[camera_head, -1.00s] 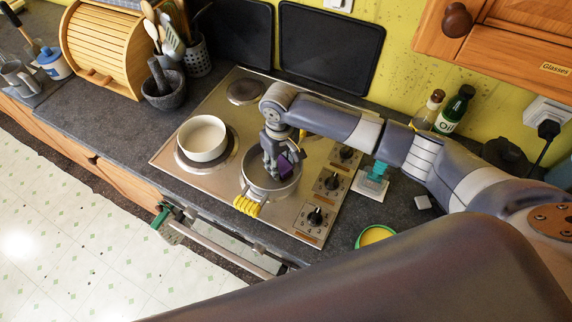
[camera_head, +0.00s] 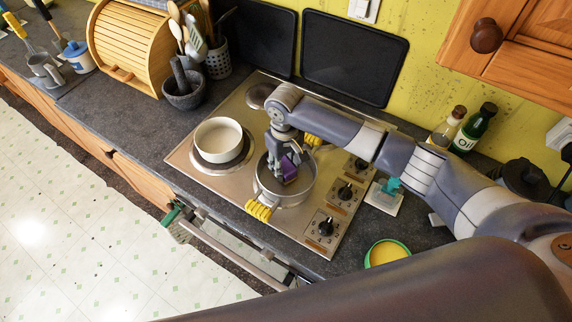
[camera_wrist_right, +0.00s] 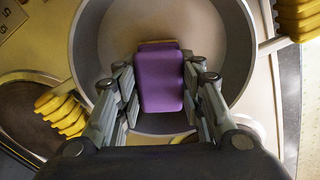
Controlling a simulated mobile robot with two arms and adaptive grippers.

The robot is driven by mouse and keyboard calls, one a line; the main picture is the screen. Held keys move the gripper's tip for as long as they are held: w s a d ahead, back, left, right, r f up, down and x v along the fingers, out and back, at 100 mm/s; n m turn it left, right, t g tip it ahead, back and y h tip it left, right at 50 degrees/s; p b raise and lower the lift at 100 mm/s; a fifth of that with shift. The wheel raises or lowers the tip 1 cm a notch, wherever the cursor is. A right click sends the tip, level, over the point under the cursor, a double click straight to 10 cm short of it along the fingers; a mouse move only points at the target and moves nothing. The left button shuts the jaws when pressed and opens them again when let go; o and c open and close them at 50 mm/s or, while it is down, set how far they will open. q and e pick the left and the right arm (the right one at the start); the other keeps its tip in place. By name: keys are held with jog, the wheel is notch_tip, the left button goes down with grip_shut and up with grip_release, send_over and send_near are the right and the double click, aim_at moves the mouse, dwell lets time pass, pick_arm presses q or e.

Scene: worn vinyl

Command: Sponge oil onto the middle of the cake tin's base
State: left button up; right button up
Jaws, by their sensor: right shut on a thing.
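The cake tin (camera_head: 303,190) is a round grey metal tin with two yellow grips, standing on the right side of the hob. It also shows from above in the right wrist view (camera_wrist_right: 216,40). My right gripper (camera_head: 285,172) reaches down into the tin, shut on a purple sponge (camera_wrist_right: 160,80). In the right wrist view the sponge lies between the fingers over the tin's base; I cannot tell if it touches the base. No oil mark is clear on the base. A green-rimmed bowl of yellow oil (camera_head: 387,253) stands on the counter at the right. My left gripper is not in view.
A white pot (camera_head: 218,139) stands on the hob left of the tin. Knobs (camera_head: 345,191) line the hob's right side. A small white stand with a turquoise piece (camera_head: 384,199) sits beyond them. An oil bottle (camera_head: 474,129) stands at the back wall.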

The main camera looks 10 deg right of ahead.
jog(key=shift+w+a+b, duration=0.6)
jog(key=shift+w+a, duration=0.95)
jog(key=shift+a, duration=0.05)
jog(key=s+d+p, duration=0.1)
jog(key=p, duration=0.2)
jog(key=shift+s+d+r, duration=0.2)
jog(key=shift+s+d, duration=0.15)
jog(key=shift+s, duration=0.05)
jog(key=shift+s+d+f, duration=0.25)
jog(key=shift+d, duration=0.05)
jog(key=shift+s+d, duration=0.55)
jog(key=shift+s+d, duration=1.65)
jog(key=shift+d, duration=0.05)
jog(key=shift+a, duration=0.1)
